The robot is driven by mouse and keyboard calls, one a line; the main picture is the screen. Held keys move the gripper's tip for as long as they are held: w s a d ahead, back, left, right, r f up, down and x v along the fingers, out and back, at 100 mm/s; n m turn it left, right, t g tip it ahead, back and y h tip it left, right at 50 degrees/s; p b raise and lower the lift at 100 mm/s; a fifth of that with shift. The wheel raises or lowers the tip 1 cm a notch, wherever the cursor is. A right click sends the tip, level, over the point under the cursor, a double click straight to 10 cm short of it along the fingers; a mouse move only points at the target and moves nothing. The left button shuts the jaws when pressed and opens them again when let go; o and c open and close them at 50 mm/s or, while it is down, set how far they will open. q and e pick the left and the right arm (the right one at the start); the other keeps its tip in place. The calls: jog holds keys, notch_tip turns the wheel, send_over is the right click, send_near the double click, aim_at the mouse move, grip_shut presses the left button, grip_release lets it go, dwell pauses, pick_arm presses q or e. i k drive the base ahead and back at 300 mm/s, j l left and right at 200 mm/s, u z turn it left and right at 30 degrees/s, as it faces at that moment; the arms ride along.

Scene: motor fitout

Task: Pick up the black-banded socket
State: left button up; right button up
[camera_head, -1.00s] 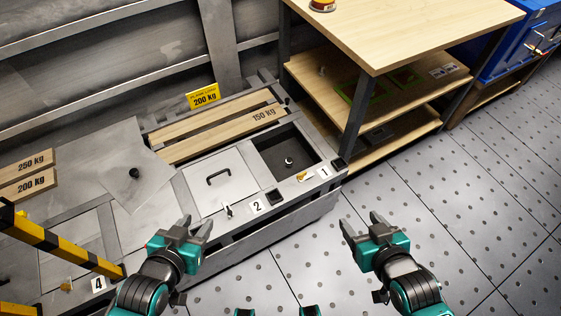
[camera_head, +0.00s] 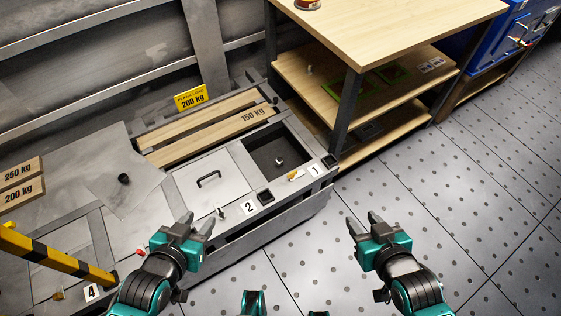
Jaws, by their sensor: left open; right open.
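I cannot make out a black band on any small part at this size. A small light metal part (camera_head: 279,161) sits in the dark open recess (camera_head: 262,150) near label 1. Another small light part (camera_head: 310,70) stands on the wooden bench's upper shelf. My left gripper (camera_head: 198,222) is open and empty, in front of the deck near label 2. My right gripper (camera_head: 363,222) is open and empty over the floor. Neither touches any of these parts.
The grey deck has a handled lid (camera_head: 208,180), small latches and wooden planks (camera_head: 210,135). A yellow-black barrier (camera_head: 60,255) rises at the lower left. The wooden bench (camera_head: 400,25) stands at the back, with a blue cabinet (camera_head: 505,45) beside it. The perforated floor at right is clear.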

aim_at(279, 160)
jog(key=i+l, duration=0.5)
jog(key=l, duration=0.2)
jog(key=i+l+u, duration=0.45)
jog(key=l, duration=0.3)
jog(key=k+u, duration=0.1)
jog(key=u, duration=1.85)
